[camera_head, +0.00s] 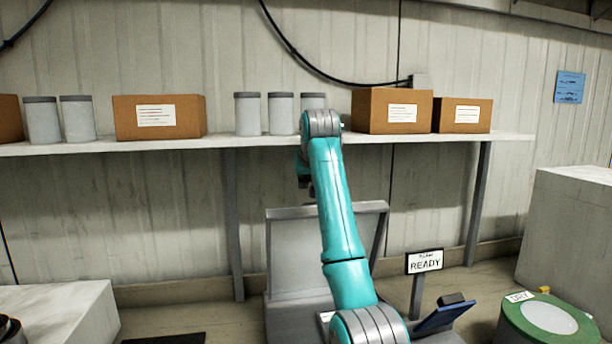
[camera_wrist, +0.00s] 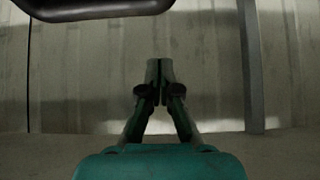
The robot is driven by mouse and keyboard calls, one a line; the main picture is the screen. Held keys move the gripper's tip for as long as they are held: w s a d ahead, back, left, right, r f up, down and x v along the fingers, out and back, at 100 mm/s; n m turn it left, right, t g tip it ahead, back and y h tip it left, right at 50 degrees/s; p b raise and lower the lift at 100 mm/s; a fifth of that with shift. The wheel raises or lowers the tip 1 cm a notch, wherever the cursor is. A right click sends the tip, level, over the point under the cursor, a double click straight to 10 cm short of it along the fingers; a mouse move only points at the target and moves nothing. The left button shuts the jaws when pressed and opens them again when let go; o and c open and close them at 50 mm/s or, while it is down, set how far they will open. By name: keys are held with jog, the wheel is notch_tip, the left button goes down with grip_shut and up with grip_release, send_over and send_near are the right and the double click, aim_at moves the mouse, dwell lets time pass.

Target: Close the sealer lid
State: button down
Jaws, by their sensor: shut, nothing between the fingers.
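The sealer (camera_head: 290,315) stands on the floor in the lower middle of the head view. Its lid (camera_head: 298,250) is a light grey panel, raised nearly upright with its broad face toward me. My teal arm crosses in front of its right part. My gripper (camera_head: 304,180) is mostly hidden behind the arm, above the lid's top edge. In the wrist view my gripper (camera_wrist: 162,88) is shut and empty. A dark rounded bar shows at the top left there; I cannot tell whether it belongs to the lid.
A wall shelf (camera_head: 225,142) with boxes and canisters runs behind the arm. A READY sign (camera_head: 424,262) and a tilted blue panel (camera_head: 445,316) stand right of the sealer. A green drum marked DRY (camera_head: 585,330) is farther right; a white block (camera_head: 60,308) is left.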

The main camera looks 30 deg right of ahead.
jog(key=shift+s+a+f, duration=0.1)
jog(key=shift+s+f, duration=0.15)
jog(key=shift+f, duration=0.4)
jog(key=shift+s+a+f, duration=0.1)
jog(key=shift+s+f, duration=0.15)
jog(key=shift+f, duration=0.4)
jog(key=shift+s+f, duration=0.25)
jog(key=shift+f, duration=0.4)
